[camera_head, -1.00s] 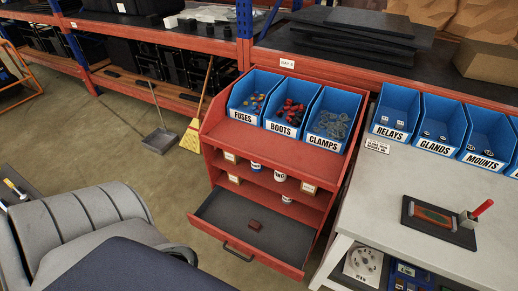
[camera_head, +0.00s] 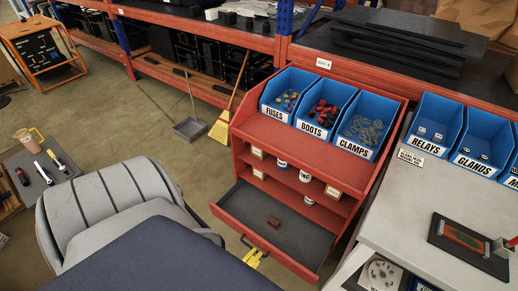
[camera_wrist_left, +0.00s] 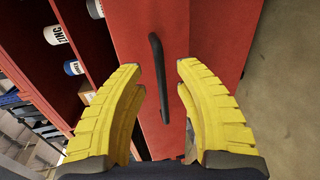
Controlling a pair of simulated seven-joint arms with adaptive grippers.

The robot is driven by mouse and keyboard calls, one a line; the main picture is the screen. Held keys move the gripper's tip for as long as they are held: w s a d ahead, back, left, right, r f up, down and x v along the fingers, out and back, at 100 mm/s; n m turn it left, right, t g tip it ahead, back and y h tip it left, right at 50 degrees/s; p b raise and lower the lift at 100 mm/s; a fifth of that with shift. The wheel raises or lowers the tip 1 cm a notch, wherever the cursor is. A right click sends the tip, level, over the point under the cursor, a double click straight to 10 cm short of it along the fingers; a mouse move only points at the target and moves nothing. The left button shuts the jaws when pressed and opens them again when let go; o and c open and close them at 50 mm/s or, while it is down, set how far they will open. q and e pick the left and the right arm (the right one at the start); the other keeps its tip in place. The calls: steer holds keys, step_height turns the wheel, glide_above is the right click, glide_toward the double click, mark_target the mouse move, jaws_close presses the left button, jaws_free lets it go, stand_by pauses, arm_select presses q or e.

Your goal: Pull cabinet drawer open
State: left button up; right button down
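The red cabinet (camera_head: 300,150) stands in the middle of the head view. Its bottom drawer (camera_head: 300,232) is pulled out, showing a dark grey floor with a small dark red block (camera_head: 274,222) on it. The dark bar handle (camera_wrist_left: 155,62) runs between my left gripper's fingers in the left wrist view. My left gripper (camera_wrist_left: 157,69) is open, with one yellow finger on each side of the handle; I cannot tell if they touch it. In the head view the left gripper (camera_head: 252,257) shows only partly, below the drawer front. My right gripper is not in view.
Blue bins of parts (camera_head: 325,112) stand on the cabinet top. A grey workbench (camera_head: 410,215) is close on the right. A broom (camera_head: 222,127) and dustpan (camera_head: 188,129) stand behind left. A small table with tools (camera_head: 40,175) is at the left.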

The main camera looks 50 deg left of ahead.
arm_select(q)
steer(key=shift+x, duration=1.25)
steer(key=shift+o, duration=0.2)
jaws_close()
steer(key=shift+s+d, duration=0.1)
